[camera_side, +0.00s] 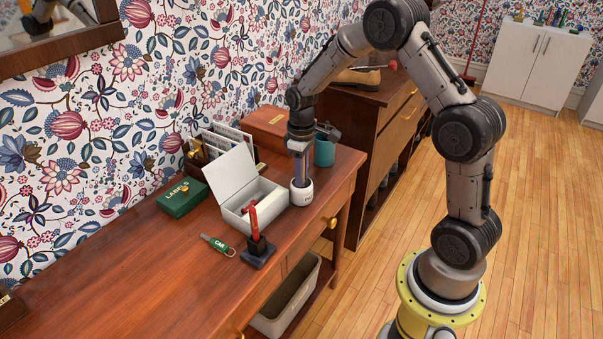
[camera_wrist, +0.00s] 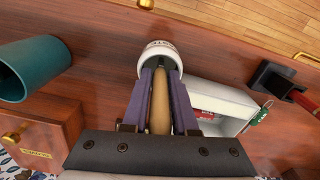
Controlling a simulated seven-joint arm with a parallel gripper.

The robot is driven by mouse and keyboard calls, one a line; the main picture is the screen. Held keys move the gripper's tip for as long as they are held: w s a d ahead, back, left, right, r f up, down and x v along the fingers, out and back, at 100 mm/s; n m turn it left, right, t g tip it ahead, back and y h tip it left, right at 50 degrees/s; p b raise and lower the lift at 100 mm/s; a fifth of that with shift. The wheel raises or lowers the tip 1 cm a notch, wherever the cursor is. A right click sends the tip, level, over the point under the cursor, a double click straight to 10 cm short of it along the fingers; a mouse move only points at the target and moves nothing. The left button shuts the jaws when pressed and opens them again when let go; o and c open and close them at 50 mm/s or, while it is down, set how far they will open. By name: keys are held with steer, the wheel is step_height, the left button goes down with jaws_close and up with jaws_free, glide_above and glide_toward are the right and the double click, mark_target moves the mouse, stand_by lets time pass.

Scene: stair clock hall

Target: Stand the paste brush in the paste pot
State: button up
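The paste pot (camera_side: 301,193) is a small white pot with dark lettering, upright on the wooden desk. It also shows at the top middle of the wrist view (camera_wrist: 160,50). The paste brush (camera_wrist: 159,105) shows there as a tan wooden handle lying between my purple fingers. My gripper (camera_wrist: 161,82) appears shut on this handle, one finger against each side. In the side view my gripper (camera_side: 301,172) points straight down over the pot, fingertips at its mouth. The brush's lower end is hidden by the pot and fingers, so I cannot see its bristles or how deep it sits.
An open white box (camera_side: 262,212) stands close left of the pot. A teal cup (camera_side: 325,152) is behind it. A red-handled stamp on a black stand (camera_side: 257,248), a green key tag (camera_side: 218,246) and a green labels box (camera_side: 183,197) are nearby. The desk's front left is clear.

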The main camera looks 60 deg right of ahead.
steer(key=o, duration=0.3)
step_height(320, 180, up, 12)
steer(key=shift+r, duration=0.1)
steer(key=s+a+r+m+t, duration=0.1)
steer(key=s+a+r+t, duration=0.1)
steer(key=s+a+r, duration=0.45)
steer(key=s+a+r+t, duration=0.2)
steer(key=s+a+r, duration=0.1)
steer(key=s, duration=0.6)
steer(key=s+a+f+t, duration=0.1)
steer(key=s+a, duration=0.1)
steer(key=s, duration=0.6)
steer(key=shift+s+a+f+m+t, duration=0.2)
steer(key=shift+a+f+m+t, duration=0.1)
steer(key=shift+f+m, duration=0.1)
